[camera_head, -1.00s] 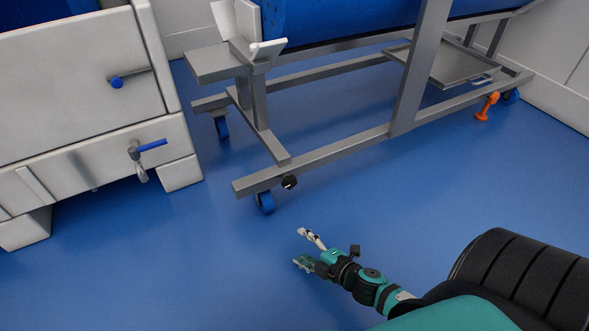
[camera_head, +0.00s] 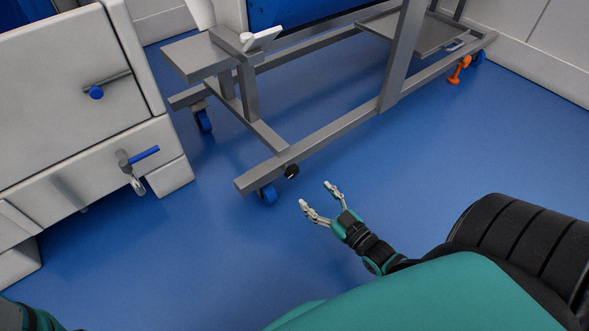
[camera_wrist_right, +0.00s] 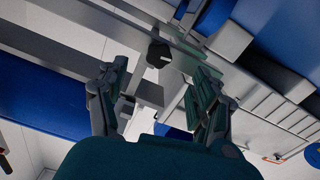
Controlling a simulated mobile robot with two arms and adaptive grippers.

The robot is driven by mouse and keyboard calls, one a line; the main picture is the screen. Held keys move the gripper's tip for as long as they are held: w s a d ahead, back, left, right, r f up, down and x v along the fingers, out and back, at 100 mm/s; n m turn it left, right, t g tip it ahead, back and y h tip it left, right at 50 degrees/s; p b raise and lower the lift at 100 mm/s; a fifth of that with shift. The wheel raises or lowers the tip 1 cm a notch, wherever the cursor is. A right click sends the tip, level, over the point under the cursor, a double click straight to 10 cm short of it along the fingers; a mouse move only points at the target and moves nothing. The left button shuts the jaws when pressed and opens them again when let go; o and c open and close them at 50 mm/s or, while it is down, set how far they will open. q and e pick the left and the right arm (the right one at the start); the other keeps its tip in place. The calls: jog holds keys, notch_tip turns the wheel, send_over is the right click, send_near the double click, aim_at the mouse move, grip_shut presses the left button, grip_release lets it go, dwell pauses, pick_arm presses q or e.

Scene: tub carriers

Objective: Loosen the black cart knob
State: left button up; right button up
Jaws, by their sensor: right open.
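In the right wrist view the knob (camera_wrist_right: 159,55) shows as a dark round piece beyond and between the two spread fingers (camera_wrist_right: 160,90). My left gripper is not in view; only a bit of my left arm may show at the lower left corner.
A pale machine (camera_head: 70,110) with blue-handled valves stands at the left. The cart carries a blue tub (camera_head: 300,12). The blue floor (camera_head: 180,260) around my right gripper is clear.

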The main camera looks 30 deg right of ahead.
aim_at(294, 175)
jog(key=w+b, duration=0.1)
jog(key=w, duration=0.2)
jog(key=w+b, duration=0.2)
jog(key=w, duration=0.1)
jog(key=w+b, duration=0.1)
jog(key=w, duration=0.2)
jog(key=shift+w+a+f+b, duration=0.1)
jog(key=shift+w+a+b, duration=0.1)
jog(key=shift+a+b, duration=0.15)
jog(key=shift+w, duration=0.35)
jog(key=c, duration=1.2)
